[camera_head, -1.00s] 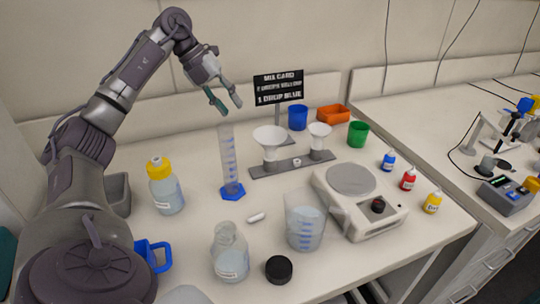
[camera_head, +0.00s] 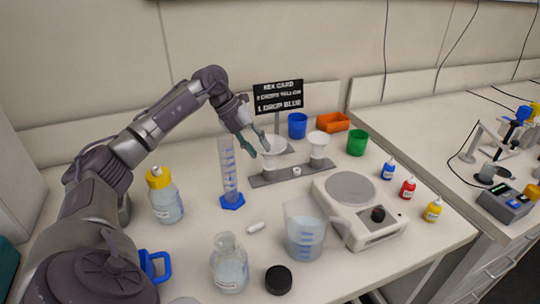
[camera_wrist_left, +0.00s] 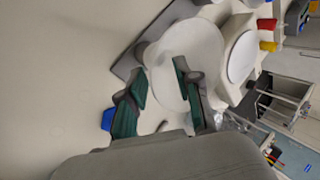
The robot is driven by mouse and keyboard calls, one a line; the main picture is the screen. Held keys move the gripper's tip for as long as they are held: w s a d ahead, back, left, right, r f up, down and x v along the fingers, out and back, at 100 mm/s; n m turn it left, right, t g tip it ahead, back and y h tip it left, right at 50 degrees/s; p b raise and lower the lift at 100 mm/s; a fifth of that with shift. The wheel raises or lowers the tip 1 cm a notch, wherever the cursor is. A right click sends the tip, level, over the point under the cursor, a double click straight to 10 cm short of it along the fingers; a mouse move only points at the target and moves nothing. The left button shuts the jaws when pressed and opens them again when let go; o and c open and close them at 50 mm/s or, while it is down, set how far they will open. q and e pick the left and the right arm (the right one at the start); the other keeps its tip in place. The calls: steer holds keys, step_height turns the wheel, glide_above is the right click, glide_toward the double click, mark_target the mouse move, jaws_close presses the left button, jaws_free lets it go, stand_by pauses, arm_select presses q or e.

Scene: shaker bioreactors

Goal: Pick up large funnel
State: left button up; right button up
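The large white funnel (camera_head: 279,147) stands upright in a grey holder (camera_head: 262,181) on the bench, next to a smaller white funnel (camera_head: 318,139). My left gripper (camera_head: 260,152) is at the large funnel's rim, its fingers pointing down and covering part of it. In the left wrist view the large funnel (camera_wrist_left: 195,50) shows as a pale round disc. The open left gripper (camera_wrist_left: 162,76) has one finger over the disc and the other just outside its edge. Whether the fingers touch the funnel cannot be told. My right gripper is not in view.
A graduated cylinder (camera_head: 229,175) with a blue base stands left of the holder. A sign (camera_head: 278,96) rises behind it, near blue (camera_head: 297,125) and green (camera_head: 357,140) cups. A balance (camera_head: 372,224) and a beaker (camera_head: 304,235) stand in front.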

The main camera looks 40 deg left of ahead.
arm_select(q)
jaws_close()
steer(key=shift+r, duration=0.15)
